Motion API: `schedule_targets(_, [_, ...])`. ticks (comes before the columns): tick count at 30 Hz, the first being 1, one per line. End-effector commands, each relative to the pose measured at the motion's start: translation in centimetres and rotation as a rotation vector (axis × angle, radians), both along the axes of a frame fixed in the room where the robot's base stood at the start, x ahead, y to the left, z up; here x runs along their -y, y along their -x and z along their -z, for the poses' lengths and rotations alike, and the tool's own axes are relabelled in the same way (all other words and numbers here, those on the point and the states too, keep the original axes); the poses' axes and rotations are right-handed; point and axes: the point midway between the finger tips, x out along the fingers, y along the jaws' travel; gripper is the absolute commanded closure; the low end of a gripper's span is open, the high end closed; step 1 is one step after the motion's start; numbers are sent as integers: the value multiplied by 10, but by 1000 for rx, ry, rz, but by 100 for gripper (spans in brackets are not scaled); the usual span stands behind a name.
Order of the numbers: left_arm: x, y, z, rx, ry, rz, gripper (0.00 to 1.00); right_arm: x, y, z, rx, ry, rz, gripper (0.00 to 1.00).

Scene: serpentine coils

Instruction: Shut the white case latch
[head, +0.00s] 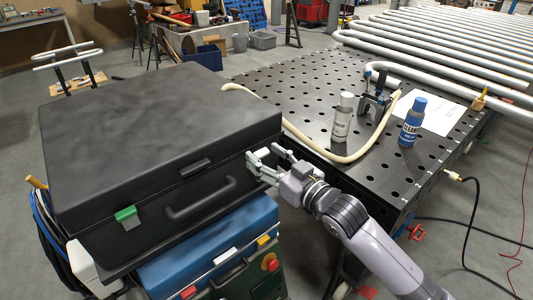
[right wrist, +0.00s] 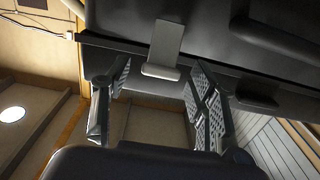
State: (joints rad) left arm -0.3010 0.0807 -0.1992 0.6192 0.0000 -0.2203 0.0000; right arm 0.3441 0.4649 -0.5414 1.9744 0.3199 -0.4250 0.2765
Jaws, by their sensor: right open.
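A closed black case (head: 160,125) lies flat with its front facing me. The latch, a pale grey-white plate with a lip at one end (right wrist: 166,42), shows in the right wrist view near the case's seam. I cannot tell whether it is pressed fully home. Contact cannot be told. My left gripper is not in view.
A green latch (head: 125,213) and a dark handle (head: 200,199) are on the case front. The case stands on a blue toolbox (head: 205,248). A perforated black table (head: 300,95) to the right holds two bottles (head: 342,118) (head: 411,123) and a pale hose (head: 300,135).

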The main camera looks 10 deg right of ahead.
Motion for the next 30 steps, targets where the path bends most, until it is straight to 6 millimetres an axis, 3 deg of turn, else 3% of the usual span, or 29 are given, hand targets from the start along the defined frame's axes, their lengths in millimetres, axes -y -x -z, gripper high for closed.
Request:
schedule_targets(10, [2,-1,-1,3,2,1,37,-2,-3,0,0,0,-1,47])
schedule_targets(30, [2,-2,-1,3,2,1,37,-2,-2,0,-1,-1,-1,92])
